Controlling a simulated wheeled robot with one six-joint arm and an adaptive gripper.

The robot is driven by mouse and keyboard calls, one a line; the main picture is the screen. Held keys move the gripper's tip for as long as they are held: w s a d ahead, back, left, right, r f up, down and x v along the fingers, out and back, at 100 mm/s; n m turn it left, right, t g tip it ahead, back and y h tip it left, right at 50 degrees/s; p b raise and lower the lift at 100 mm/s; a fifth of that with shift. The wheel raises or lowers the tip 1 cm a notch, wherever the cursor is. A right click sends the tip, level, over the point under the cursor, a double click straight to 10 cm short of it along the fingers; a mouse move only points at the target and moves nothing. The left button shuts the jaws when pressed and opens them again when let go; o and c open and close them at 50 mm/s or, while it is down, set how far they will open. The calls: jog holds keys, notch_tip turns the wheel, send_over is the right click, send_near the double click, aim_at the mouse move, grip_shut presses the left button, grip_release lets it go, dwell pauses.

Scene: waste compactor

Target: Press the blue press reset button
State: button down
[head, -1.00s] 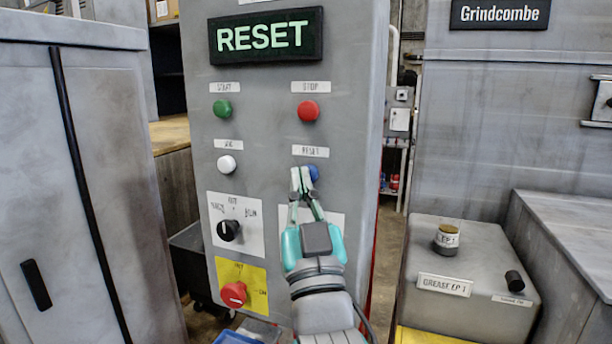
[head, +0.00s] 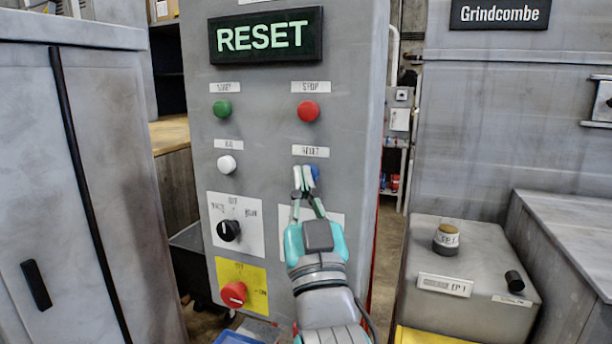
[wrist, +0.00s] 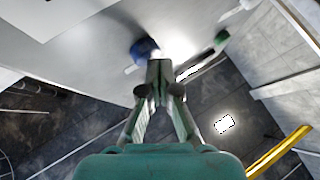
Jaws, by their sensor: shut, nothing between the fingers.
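The blue reset button (head: 314,172) sits under the RESET label on the grey control panel (head: 260,130). My gripper (head: 303,178) is shut and empty, its fingertips just in front of the button and covering its left part in the head view. In the wrist view the blue button (wrist: 144,48) lies just beyond and left of the shut fingertips (wrist: 160,66). I cannot tell whether they touch it. The panel's display (head: 266,36) reads RESET in green letters.
Nearby on the panel are a red stop button (head: 308,111), a green start button (head: 222,109), a white button (head: 227,163), a black selector knob (head: 228,230) and a red knob on a yellow plate (head: 233,293).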

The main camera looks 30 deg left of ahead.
jog(key=shift+w, duration=0.15)
dwell(0.5)
jog(key=shift+s+d, duration=0.2)
jog(key=shift+s, duration=0.7)
jog(key=shift+s+d, duration=0.2)
jog(key=shift+s, duration=0.6)
jog(key=shift+s+d, duration=0.15)
jog(key=shift+s, duration=0.7)
jog(key=shift+s+d, duration=0.2)
jog(key=shift+s, duration=0.6)
